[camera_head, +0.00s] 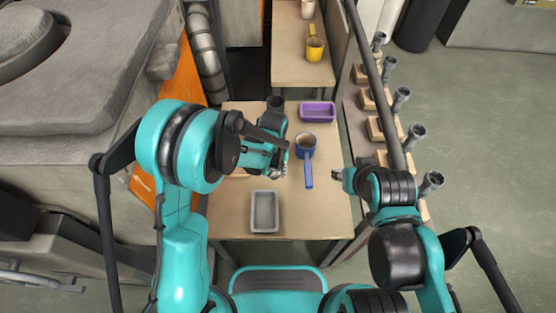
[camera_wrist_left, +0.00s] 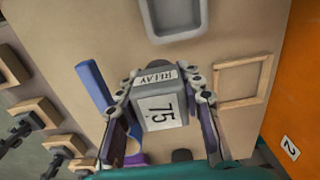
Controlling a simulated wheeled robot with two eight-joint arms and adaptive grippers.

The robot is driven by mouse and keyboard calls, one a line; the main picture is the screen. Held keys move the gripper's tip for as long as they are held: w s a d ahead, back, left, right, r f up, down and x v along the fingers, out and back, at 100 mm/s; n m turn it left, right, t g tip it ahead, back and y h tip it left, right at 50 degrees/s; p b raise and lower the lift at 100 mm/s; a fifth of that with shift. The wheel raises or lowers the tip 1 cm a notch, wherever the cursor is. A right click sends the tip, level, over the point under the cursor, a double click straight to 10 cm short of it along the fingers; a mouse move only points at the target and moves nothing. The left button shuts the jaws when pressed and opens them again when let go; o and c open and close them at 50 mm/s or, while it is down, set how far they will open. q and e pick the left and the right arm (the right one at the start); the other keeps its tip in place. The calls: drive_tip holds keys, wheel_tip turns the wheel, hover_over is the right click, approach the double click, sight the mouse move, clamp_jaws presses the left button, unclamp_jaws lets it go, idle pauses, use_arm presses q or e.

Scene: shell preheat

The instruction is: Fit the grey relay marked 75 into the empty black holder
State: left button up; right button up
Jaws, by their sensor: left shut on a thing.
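The grey relay (camera_wrist_left: 160,100), with a RELAY label and the number 75, is held between the fingers of my left gripper (camera_wrist_left: 164,84) in the left wrist view. In the head view my left gripper (camera_head: 281,168) is above the table, left of the blue pan; the relay is mostly hidden there. My right gripper (camera_head: 340,174) is at the table's right edge, apart from everything; its fingers are too small to read. A dark cup-like thing (camera_head: 275,102) stands at the table's far side. I cannot tell whether it is the black holder.
A grey tray (camera_head: 264,213) lies near the table's front, a blue pan (camera_head: 306,142) right of centre, and a purple tray (camera_head: 318,112) behind it. An empty wooden frame (camera_wrist_left: 242,80) lies on the table. Wooden blocks with grey pieces (camera_head: 378,128) line the right side.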

use_arm(q)
drive_tip(key=w+f+b, duration=0.1)
drive_tip(key=w+f, duration=0.1)
drive_tip(key=w, duration=0.1)
drive_tip(key=w+d+f+b, duration=0.1)
drive_tip(key=w+f, duration=0.1)
drive_tip(key=w, duration=0.2)
drive_tip(key=w+f+b, duration=0.1)
drive_tip(key=w+f, duration=0.2)
drive_tip(key=w, duration=0.1)
drive_tip(key=shift+d, duration=0.2)
wheel_tip(320, 180, down, 4)
drive_tip(key=shift+w+f+b, duration=0.1)
drive_tip(key=shift+b, duration=1.1)
drive_tip(key=shift+r, duration=0.2)
drive_tip(key=shift+f, duration=0.1)
drive_tip(key=shift+f, duration=0.15)
drive_tip(key=o, duration=1.2)
